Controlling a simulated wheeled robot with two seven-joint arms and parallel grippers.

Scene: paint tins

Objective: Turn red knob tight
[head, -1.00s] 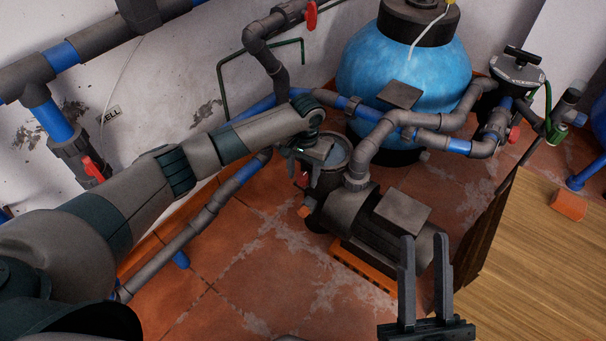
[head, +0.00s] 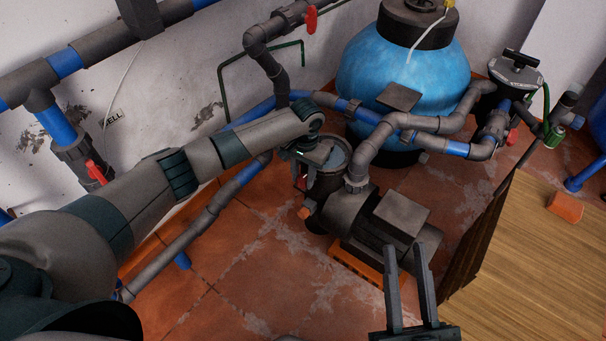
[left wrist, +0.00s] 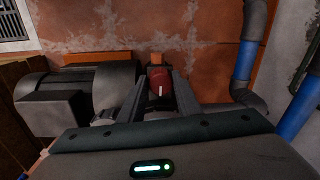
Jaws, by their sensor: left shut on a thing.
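The red knob (left wrist: 160,82), with a white line on it, sits between the two fingers of my left gripper (left wrist: 161,92) in the left wrist view, and the gripper is shut on it. In the head view, my left gripper (head: 303,172) is at the near left side of the dark pump (head: 345,210), beside its round strainer lid (head: 338,155). A small red patch (head: 301,184) shows below the gripper there; most of the knob is hidden. My right gripper (head: 405,285) is open and empty, in front of the pump motor.
Grey and blue pipes (head: 375,140) run close behind the pump to the blue tank (head: 405,75). Another pipe (head: 205,218) runs below my left arm. An orange block (head: 566,206) lies on the wooden surface (head: 530,260) at right. The tiled floor (head: 240,285) in front is clear.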

